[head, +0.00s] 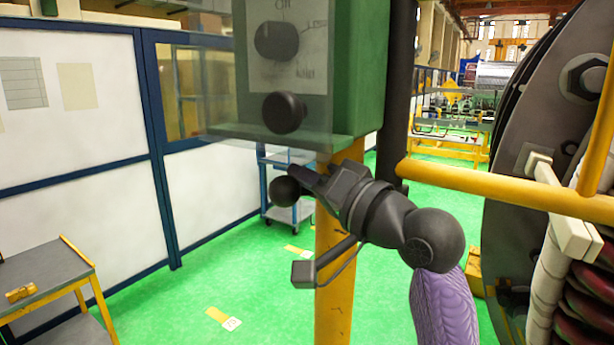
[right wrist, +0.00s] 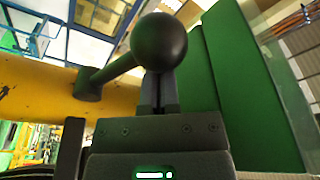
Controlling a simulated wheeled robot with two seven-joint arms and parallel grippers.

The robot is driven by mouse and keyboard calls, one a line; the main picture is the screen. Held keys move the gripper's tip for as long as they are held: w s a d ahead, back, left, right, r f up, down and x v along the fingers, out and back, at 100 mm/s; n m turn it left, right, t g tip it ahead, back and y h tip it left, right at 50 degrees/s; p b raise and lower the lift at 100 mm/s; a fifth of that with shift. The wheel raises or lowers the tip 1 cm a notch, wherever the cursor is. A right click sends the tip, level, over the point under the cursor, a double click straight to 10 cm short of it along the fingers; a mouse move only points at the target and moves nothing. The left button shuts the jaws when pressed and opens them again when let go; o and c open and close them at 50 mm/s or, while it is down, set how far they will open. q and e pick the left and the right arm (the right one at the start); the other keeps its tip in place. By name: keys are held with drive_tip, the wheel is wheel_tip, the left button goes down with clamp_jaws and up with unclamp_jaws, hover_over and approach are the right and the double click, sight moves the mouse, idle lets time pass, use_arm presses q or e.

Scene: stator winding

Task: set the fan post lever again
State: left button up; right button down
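The fan post is a yellow column (head: 336,290) carrying a green box (head: 358,70). The box has a labelled dial (head: 277,41) and a black knob (head: 284,112). The lever's black ball (head: 285,190) shows below the box, left of the post. In the right wrist view the ball (right wrist: 159,42) is large, on a dark rod from the yellow post (right wrist: 35,88). My right gripper (head: 308,180) is at the ball. Its fingers (right wrist: 160,92) look closed together, with a thin gap; the ball hides their tips. I cannot tell whether they touch it. My left gripper is out of view.
A yellow rail (head: 500,186) and a large round dark machine (head: 520,130) stand at the right. A grey table (head: 45,272) is at the lower left, with a blue-grey cart (head: 285,205) behind. Green floor is open between the table and the post.

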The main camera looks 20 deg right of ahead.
wheel_tip(320, 180, down, 6)
drive_tip(key=a+n+y+b, duration=0.1)
drive_tip(key=n+y+b, duration=0.2)
drive_tip(key=n+b, duration=0.3)
drive_tip(key=shift+s+f+n+g, duration=0.15)
drive_tip(key=shift+s+n+g, duration=0.25)
drive_tip(key=shift+n, duration=1.1)
drive_tip(key=shift+f, duration=0.15)
